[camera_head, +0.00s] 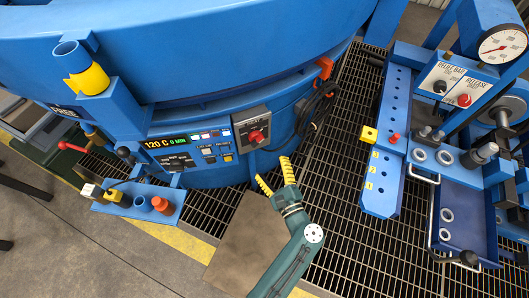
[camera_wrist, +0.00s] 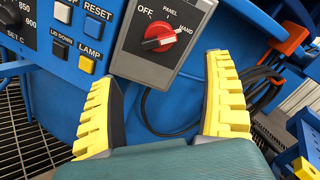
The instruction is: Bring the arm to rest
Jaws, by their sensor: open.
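My gripper (camera_head: 274,173) is open and empty, with its yellow ridged fingers spread apart. It points toward the blue furnace body below the grey switch box. In the wrist view my gripper (camera_wrist: 165,108) has one finger on each side, with nothing between them but the blue wall and a black cable behind. The switch box (camera_wrist: 163,37) with a red rotary knob (camera_wrist: 160,42) sits above and beyond the fingertips; the knob points toward HAND. No contact between fingers and furnace can be made out. My green arm reaches up from the bottom of the head view.
The furnace (camera_head: 200,50) carries a control panel (camera_head: 192,146) reading 120 C. A small shelf (camera_head: 140,200) with fittings juts out at left. A blue rack (camera_head: 388,150) and a tray (camera_head: 465,215) stand at right. Black cables (camera_head: 318,110) hang beside the furnace. Grating (camera_head: 335,190) covers the floor.

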